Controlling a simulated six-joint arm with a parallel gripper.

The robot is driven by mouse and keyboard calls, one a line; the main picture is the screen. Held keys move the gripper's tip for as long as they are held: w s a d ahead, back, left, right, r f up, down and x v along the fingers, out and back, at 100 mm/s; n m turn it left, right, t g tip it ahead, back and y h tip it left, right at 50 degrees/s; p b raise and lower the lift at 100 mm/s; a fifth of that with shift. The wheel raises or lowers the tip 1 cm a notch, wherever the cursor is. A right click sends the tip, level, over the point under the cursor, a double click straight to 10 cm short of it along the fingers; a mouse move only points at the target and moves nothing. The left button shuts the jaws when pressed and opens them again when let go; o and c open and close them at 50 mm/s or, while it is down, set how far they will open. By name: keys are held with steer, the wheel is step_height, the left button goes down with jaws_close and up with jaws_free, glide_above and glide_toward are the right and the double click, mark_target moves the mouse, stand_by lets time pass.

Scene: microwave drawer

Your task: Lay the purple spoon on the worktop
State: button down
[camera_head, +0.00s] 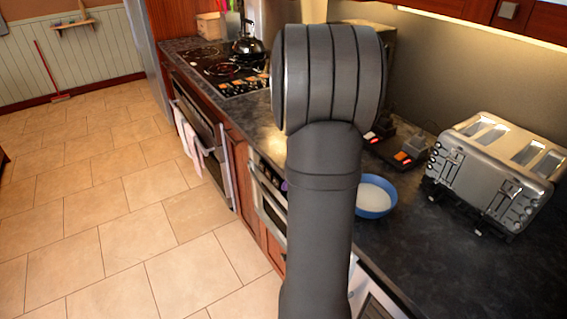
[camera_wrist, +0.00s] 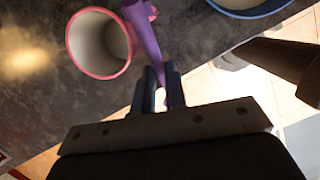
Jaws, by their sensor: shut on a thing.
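In the wrist view, the purple spoon (camera_wrist: 146,38) runs up from between my gripper's (camera_wrist: 159,88) fingers to the top edge of the picture. My gripper is shut on the spoon near its lower end. The upper end of the spoon is cut off by the frame. The dark worktop (camera_wrist: 45,110) lies below. I cannot tell whether the spoon touches it. In the head view, the worktop (camera_head: 440,265) shows to the right of my arm, which hides the gripper and most of the spoon.
A pink-rimmed cup (camera_wrist: 100,42) stands close left of the spoon. A blue bowl (camera_head: 375,211) stands on the worktop, also seen in the wrist view (camera_wrist: 250,12). A steel toaster (camera_head: 492,165) is at right. The worktop drops to a tiled floor (camera_head: 120,215).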

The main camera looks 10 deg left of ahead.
steer(key=s+d+r+m+g+y, duration=0.1)
steer(key=s+d+r+m+y, duration=0.15)
steer(key=d+m, duration=0.4)
steer(key=s+d+r+m+y, duration=0.1)
steer(key=s+d+r+m, duration=0.1)
steer(key=d+r+m, duration=0.45)
steer(key=s+d+f+m+t+h, duration=0.1)
steer(key=s+d+f+m, duration=0.3)
steer(key=s+d+m, duration=0.3)
steer(key=s+d+f+m+t+h, duration=0.2)
steer(key=s+d+f+m, duration=0.2)
steer(key=s+d+m, duration=0.4)
steer(key=shift+s+d+m+t, duration=0.3)
steer(key=shift+s+m, duration=0.25)
steer(key=shift+m, duration=0.15)
steer(key=shift+f, duration=0.15)
steer(key=shift+f, duration=4.25)
steer(key=c, duration=1.1)
jaws_free()
steer(key=shift+c, duration=0.2)
